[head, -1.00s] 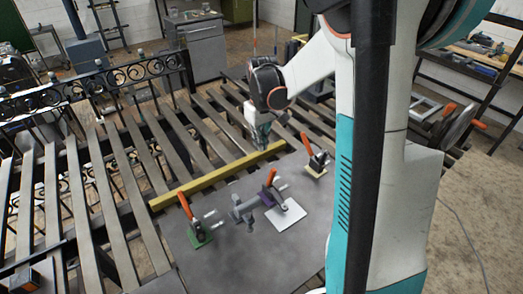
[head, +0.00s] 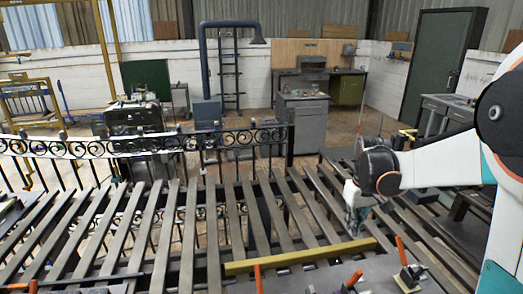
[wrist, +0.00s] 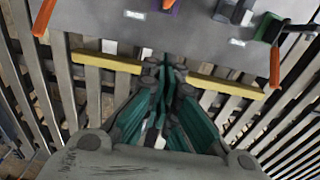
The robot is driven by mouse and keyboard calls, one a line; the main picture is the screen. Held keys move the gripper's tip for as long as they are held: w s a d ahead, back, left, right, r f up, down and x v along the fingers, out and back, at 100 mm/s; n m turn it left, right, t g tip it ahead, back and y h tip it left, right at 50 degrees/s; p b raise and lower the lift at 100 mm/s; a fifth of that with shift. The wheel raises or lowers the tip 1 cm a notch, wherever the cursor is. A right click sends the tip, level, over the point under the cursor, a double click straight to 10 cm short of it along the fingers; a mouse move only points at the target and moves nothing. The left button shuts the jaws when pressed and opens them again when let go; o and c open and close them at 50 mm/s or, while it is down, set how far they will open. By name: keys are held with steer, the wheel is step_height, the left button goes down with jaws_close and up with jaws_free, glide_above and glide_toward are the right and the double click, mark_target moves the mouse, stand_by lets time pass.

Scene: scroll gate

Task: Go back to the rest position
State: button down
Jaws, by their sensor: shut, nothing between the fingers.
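My gripper (head: 355,215) hangs at the end of my arm at the right of the head view, above the slatted bench (head: 205,215). In the wrist view my gripper (wrist: 170,72) points at the yellow bar (wrist: 215,86), which passes behind its fingertips. The fingers are together with nothing between them. The yellow bar also shows in the head view (head: 300,256), below and left of the gripper. I cannot tell the exact gap between fingertips and bar.
A grey plate (wrist: 185,35) carries several toggle clamps with orange handles, such as one at the front right (head: 410,275). A black scroll gate (head: 150,145) stands behind the slats. A grey cabinet (head: 303,125) stands further back. The air above the slats at left is clear.

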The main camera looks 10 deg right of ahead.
steer(key=s+a+r+t+h+b, duration=0.1)
steer(key=s+a+r+t, duration=0.15)
steer(key=a, duration=0.25)
steer(key=s+a+r+t+b, duration=0.1)
steer(key=s+a+r+b, duration=0.15)
steer(key=s+a, duration=0.2)
steer(key=s+a+f+t+y+b, duration=0.1)
steer(key=s+a+f+t+b, duration=0.2)
steer(key=s+a, duration=0.4)
steer(key=s+f+b, duration=0.1)
steer(key=s+f, duration=0.1)
steer(key=s, duration=0.3)
steer(key=shift+f, duration=0.15)
